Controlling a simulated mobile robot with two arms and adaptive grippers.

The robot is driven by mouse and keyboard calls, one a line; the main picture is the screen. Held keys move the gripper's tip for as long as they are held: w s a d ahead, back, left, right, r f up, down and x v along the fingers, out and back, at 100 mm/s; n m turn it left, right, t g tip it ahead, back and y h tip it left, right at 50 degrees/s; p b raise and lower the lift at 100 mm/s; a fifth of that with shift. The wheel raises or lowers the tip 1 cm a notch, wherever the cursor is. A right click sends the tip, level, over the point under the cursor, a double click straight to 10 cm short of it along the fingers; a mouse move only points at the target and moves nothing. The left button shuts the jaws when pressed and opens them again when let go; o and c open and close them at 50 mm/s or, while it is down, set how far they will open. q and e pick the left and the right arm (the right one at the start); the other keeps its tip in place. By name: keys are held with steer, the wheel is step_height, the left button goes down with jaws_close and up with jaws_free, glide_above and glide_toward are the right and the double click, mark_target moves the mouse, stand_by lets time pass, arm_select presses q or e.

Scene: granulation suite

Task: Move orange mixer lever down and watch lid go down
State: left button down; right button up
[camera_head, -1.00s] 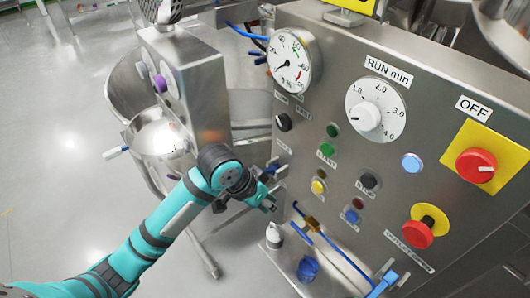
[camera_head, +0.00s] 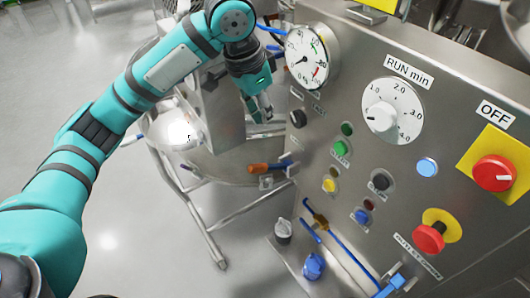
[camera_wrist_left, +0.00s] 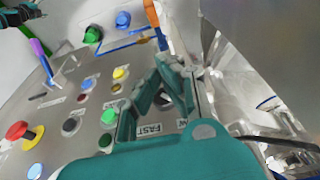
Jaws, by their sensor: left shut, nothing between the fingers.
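The orange lever (camera_head: 264,168) sticks out at the left side of the control panel, near the lower edge of a steel bowl. An orange piece that may be this lever (camera_wrist_left: 152,12) shows at the top of the left wrist view. My left gripper (camera_head: 264,117) is shut and empty, above the lever and left of the black knob (camera_head: 297,118), apart from the lever. In the left wrist view its fingers (camera_wrist_left: 170,75) lie in front of the panel by the FAST label. I cannot make out the lid clearly; my arm covers part of the mixer.
The panel (camera_head: 400,160) fills the right side, with a gauge (camera_head: 306,57), a timer dial (camera_head: 383,115), coloured buttons and red switches (camera_head: 493,173). Blue hoses run low on it. A teal and black part (camera_wrist_left: 18,14), perhaps my right gripper, shows in the wrist view corner.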

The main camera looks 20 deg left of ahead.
arm_select(q)
steer(key=p, duration=0.2)
glide_above(269, 166)
steer(key=w, duration=0.1)
steer(key=x, duration=0.3)
steer(key=s+x, duration=0.1)
steer(key=x, duration=0.2)
steer(key=s+a+x, duration=0.1)
steer(key=x, duration=0.2)
steer(key=shift+w+f, duration=0.1)
steer(key=shift+f, duration=0.3)
steer(key=shift+s+a+f+p, duration=0.2)
steer(key=shift+f+p, duration=0.15)
steer(key=shift+f, duration=0.2)
steer(key=shift+s+a+f+p, duration=0.25)
steer(key=shift+f+p, duration=0.05)
steer(key=shift+f, duration=0.2)
steer(key=shift+s+a+f, duration=0.25)
steer(key=shift+s+f, duration=0.1)
steer(key=shift+f, duration=0.25)
steer(key=shift+f, duration=0.1)
